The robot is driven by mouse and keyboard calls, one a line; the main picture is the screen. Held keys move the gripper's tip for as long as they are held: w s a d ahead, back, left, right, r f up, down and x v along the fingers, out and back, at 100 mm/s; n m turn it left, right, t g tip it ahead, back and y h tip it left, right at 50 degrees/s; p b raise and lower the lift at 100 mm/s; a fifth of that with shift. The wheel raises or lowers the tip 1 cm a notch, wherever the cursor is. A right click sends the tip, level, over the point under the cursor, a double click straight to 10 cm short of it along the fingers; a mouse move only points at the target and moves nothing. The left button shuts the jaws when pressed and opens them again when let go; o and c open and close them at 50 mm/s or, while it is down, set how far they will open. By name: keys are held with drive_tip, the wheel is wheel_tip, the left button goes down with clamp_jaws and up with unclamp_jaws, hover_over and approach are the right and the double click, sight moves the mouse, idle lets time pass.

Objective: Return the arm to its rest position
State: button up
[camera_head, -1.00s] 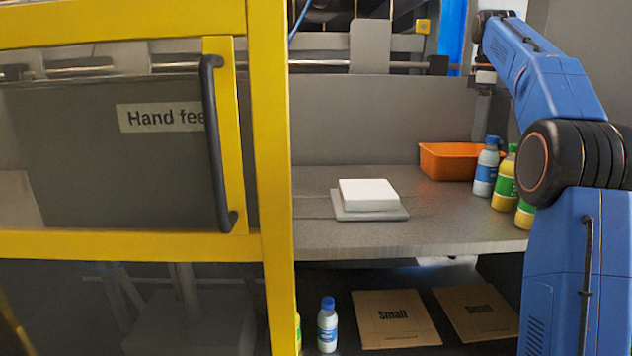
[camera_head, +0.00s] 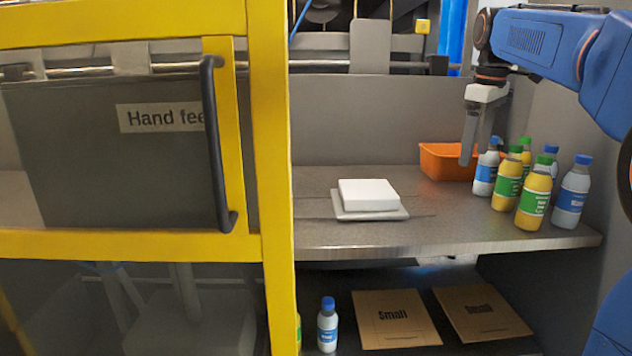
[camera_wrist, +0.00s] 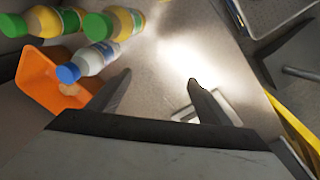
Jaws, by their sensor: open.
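My gripper (camera_head: 468,150) hangs pointing down above the right part of the shelf, in front of the orange bin (camera_head: 436,160) and left of the bottles. In the wrist view my gripper (camera_wrist: 160,82) shows two dark fingers spread apart with nothing between them. My blue arm reaches in from the right in the head view.
Several bottles (camera_head: 535,199) with green or blue caps stand right of my gripper. A white block on a plate (camera_head: 370,213) sits mid-shelf. Below are flat boxes marked Small (camera_head: 395,318) and a blue-capped bottle (camera_head: 327,325). A yellow frame (camera_head: 268,180) stands left.

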drive_tip(key=s+a+f+m, duration=0.1)
drive_tip(key=s+a+f, duration=0.1)
drive_tip(key=s, duration=0.3)
drive_tip(key=s+a+f+m+t, duration=0.1)
drive_tip(key=s+f, duration=0.4)
drive_tip(key=s+a+f+m, duration=0.2)
drive_tip(key=s+f, duration=0.2)
drive_tip(key=s, duration=0.2)
drive_tip(key=shift+s+a+t, duration=0.1)
drive_tip(key=shift+a+t, duration=0.2)
drive_tip(key=s+a+f+m, duration=0.1)
drive_tip(key=s+f+m, duration=0.1)
drive_tip(key=s+f, duration=0.6)
drive_tip(key=s+a+f+m+t, duration=0.1)
drive_tip(key=s+a+f+m, duration=0.1)
drive_tip(key=s+f, duration=0.6)
wheel_tip(320, 180, down, 4)
drive_tip(key=shift+r+t, duration=0.2)
drive_tip(key=shift+t, duration=0.1)
drive_tip(key=shift+s, duration=0.1)
